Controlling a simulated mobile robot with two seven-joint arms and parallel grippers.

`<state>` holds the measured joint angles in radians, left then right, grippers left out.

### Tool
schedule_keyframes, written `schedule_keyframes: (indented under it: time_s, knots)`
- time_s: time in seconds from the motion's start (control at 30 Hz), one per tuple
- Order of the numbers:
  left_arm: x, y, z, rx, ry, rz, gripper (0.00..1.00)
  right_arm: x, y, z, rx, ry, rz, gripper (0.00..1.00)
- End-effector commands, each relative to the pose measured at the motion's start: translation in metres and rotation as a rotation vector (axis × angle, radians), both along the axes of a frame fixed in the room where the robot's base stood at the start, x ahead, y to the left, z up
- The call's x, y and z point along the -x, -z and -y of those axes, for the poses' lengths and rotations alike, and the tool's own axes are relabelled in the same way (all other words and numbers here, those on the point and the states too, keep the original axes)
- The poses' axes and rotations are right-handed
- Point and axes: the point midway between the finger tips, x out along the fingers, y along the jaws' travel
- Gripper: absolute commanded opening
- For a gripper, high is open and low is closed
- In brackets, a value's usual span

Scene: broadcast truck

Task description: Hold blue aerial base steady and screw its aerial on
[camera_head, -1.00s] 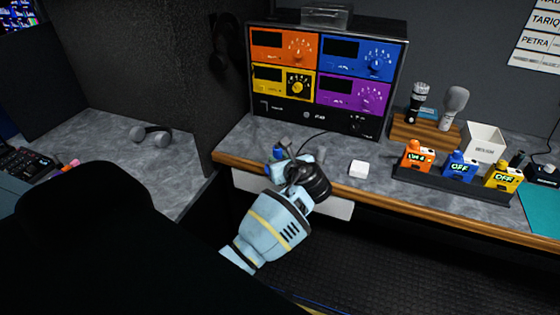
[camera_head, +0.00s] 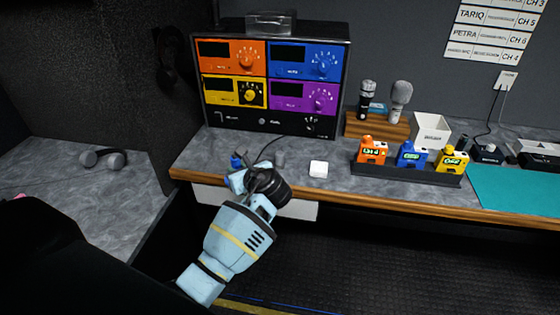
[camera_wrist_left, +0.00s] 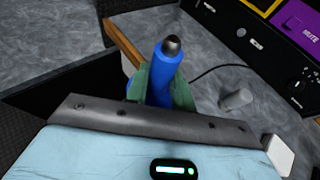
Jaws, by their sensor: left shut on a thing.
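My left gripper (camera_head: 240,172) is shut on a blue upright piece, which looks like the blue aerial base (camera_head: 236,161), at the desk's front edge. In the left wrist view, the blue aerial base (camera_wrist_left: 172,72) is a blue cylinder with a dark, rounded metallic tip. The greenish fingers of my left gripper (camera_wrist_left: 164,88) close on its two sides. Its lower end is hidden by the gripper. I cannot make out a separate blue aerial. My right gripper is not in view.
A grey cylinder (camera_wrist_left: 236,100) and a white block (camera_head: 319,169) are on the desk nearby. A black rack with coloured panels (camera_head: 270,85) stands behind, with a thin cable in front. Orange, blue and yellow packs (camera_head: 413,154) sit in a dark holder to the right.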

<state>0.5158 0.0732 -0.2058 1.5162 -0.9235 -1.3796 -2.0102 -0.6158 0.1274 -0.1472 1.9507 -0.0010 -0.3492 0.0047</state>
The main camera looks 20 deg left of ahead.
Motion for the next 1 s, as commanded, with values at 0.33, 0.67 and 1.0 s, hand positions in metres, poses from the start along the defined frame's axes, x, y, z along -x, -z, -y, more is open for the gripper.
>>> schedule_keyframes:
  time_s: [0.33, 0.67, 1.0]
  knots:
    - [-0.004, -0.025, 0.001, -0.007, 0.077, 0.011, 0.00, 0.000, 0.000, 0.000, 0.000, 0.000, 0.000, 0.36]
    - [0.016, -0.087, 0.067, -0.013, 0.566, 0.003, 0.00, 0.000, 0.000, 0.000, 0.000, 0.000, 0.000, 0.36]
    - [0.080, -0.086, 0.137, -0.004, 0.959, 0.000, 0.00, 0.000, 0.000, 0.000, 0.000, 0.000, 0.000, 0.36]
